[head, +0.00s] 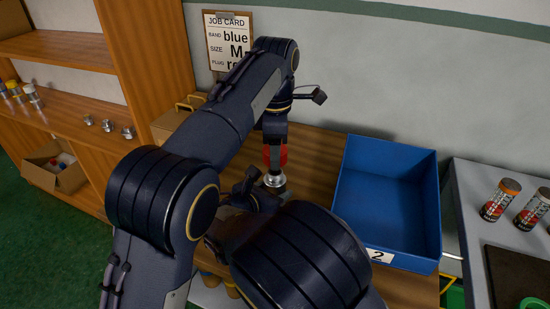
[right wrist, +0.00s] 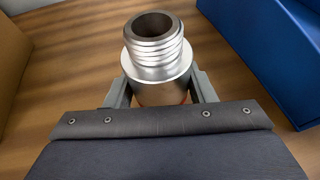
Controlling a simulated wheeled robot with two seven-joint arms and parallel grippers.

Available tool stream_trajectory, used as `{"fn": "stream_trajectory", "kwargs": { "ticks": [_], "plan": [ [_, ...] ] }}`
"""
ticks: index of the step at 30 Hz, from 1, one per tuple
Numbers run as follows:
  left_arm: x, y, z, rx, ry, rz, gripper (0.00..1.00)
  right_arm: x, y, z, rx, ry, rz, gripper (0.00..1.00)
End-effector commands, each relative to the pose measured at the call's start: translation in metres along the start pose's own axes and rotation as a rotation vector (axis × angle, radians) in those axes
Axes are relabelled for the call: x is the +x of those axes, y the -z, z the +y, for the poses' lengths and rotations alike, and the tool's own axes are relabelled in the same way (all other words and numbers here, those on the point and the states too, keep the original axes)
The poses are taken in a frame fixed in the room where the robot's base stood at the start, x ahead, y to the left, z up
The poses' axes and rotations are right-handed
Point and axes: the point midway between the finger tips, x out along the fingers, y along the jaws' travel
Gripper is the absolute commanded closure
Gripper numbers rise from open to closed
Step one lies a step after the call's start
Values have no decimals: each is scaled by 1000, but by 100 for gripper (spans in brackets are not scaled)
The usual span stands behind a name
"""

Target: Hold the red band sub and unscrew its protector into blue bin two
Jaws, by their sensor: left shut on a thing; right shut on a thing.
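My left gripper (head: 275,150) points down and is shut on a red piece (head: 283,155), which looks like the protector. It is just above the silver sub (head: 273,180). In the right wrist view the sub (right wrist: 158,62) stands with its bare threaded end and open bore up, and a thin orange-red sliver shows low on it. My right gripper (right wrist: 160,95) is shut around the sub below its collar. Blue bin two (head: 379,255), marked 2, stands to the right of both grippers and looks empty where its inside shows.
Cylinders with orange bands (head: 500,199) stand on the grey bench at right. A job card (head: 227,40) hangs on the wall. Shelves at left hold small metal parts (head: 107,125) and a cardboard box (head: 55,165). Wooden tabletop is free between the grippers and the bin.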

Motion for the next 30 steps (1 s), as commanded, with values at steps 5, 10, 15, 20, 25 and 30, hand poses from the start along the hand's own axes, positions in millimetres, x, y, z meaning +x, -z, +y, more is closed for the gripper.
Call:
{"fn": "stream_trajectory", "kwargs": {
  "ticks": [5,10,15,20,25,30],
  "plan": [
    [-9,0,0,0,1,1,78,0,0,0,0,0,1,100],
    [-9,0,0,0,1,1,78,0,0,0,0,0,1,49],
    [-9,0,0,0,1,0,78,0,0,0,0,0,0,27],
    [-9,0,0,0,1,0,78,0,0,0,0,0,0,25],
    [-10,0,0,0,1,0,78,0,-1,0,0,0,0,25],
    [-17,0,0,0,0,0,78,-4,-6,0,1,1,0,25]
  ]
}}
